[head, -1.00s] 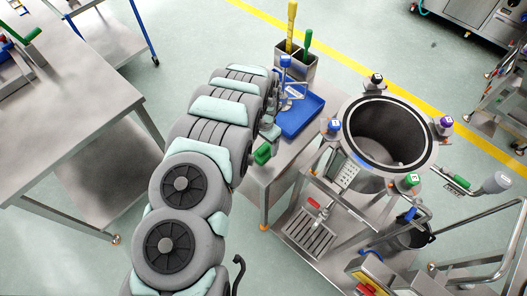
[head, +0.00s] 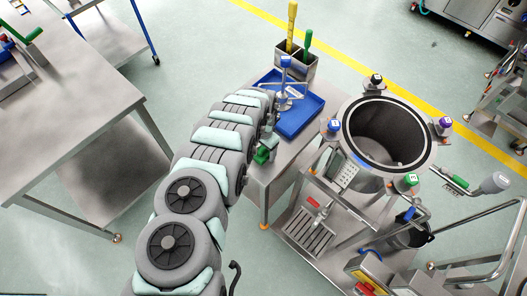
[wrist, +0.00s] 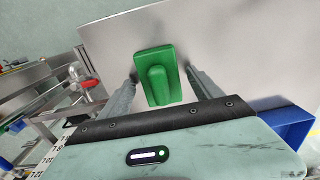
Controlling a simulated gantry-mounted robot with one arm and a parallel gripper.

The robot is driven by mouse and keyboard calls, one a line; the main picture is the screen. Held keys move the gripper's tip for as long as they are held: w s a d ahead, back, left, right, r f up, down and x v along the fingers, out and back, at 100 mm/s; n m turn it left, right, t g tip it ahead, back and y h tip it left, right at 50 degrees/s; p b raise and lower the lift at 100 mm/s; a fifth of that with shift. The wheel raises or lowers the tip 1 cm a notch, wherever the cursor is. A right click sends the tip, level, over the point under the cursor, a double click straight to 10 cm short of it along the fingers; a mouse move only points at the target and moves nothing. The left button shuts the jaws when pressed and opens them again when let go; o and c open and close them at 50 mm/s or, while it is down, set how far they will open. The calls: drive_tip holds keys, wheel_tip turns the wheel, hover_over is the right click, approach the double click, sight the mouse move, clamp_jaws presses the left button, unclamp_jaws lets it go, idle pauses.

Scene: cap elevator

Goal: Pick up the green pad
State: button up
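The green pad (head: 262,155) is on the left part of the steel table in the head view, partly hidden by my arm's end. In the wrist view the green pad (wrist: 158,75), with a raised rib, shows between the two fingers. My gripper (wrist: 160,72) is open, with one finger on each side of the pad and a narrow gap at each side. I cannot tell whether the fingertips reach down to the table.
A blue tray (head: 312,122) with a blue-topped tool lies behind the pad. A steel holder (head: 297,62) with yellow and green handles stands behind it. A large open steel vessel (head: 347,125) stands to the right. Another steel table (head: 60,120) is at the left.

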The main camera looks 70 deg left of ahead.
drive_tip(key=c, duration=1.3)
drive_tip(key=shift+r, duration=0.1)
wheel_tip(320, 180, up, 20)
drive_tip(key=p, duration=0.5)
